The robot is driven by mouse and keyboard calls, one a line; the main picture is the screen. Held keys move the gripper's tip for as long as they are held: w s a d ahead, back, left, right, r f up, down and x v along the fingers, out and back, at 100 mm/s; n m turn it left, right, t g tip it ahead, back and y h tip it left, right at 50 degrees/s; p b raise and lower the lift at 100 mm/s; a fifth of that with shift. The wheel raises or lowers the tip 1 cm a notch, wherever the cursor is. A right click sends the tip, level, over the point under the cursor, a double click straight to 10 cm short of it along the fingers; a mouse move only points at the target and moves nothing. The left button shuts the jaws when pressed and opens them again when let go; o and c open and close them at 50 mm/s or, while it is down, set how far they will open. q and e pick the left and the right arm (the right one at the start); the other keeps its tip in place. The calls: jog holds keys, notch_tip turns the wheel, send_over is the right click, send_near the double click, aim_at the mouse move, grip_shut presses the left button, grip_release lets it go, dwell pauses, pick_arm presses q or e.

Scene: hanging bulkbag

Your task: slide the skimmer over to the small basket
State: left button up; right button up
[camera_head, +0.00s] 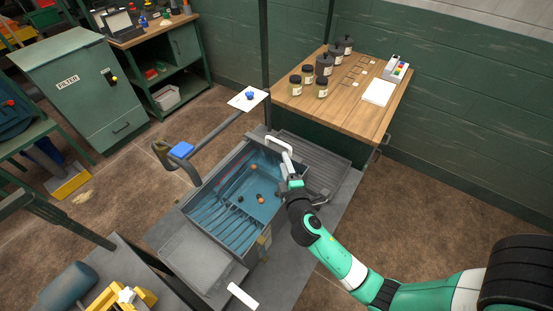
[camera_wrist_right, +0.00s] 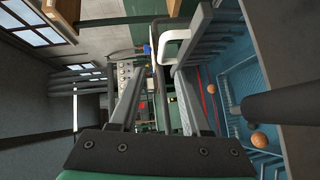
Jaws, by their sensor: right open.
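A white loop-shaped handle (camera_head: 278,144), likely the skimmer's, stands at the far right rim of the blue-lined tank (camera_head: 225,215). In the right wrist view the white loop (camera_wrist_right: 172,40) shows beyond my finger tips, near the right finger. My right gripper (camera_head: 288,168) is open with nothing seen between its fingers (camera_wrist_right: 158,75). It is just in front of the handle; I cannot tell whether they touch. The skimmer's head is not clear to see. I cannot clearly pick out the small basket. My left gripper is not in view.
Orange balls (camera_head: 261,201) and dark ones lie in the tank. A ribbed grey drainboard (camera_head: 312,158) is right of it, a grey tray (camera_head: 197,263) at its near end. A wooden table (camera_head: 340,98) with jars stands behind. A blue-padded bar (camera_head: 181,150) stands left.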

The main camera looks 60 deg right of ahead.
aim_at(279, 143)
jog(key=x, duration=0.3)
jog(key=b+x, duration=0.1)
jog(key=x, duration=0.3)
jog(key=b+x, duration=0.1)
jog(key=x, duration=0.3)
jog(key=shift+s+d+f, duration=0.1)
jog(key=shift+d+f, duration=0.1)
jog(key=shift+f, duration=0.1)
jog(key=shift+w+d, duration=0.25)
jog(key=shift+d, duration=0.05)
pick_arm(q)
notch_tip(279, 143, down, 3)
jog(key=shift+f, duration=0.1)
pick_arm(e)
grip_shut()
jog(key=shift+r, duration=0.1)
dwell(0.4)
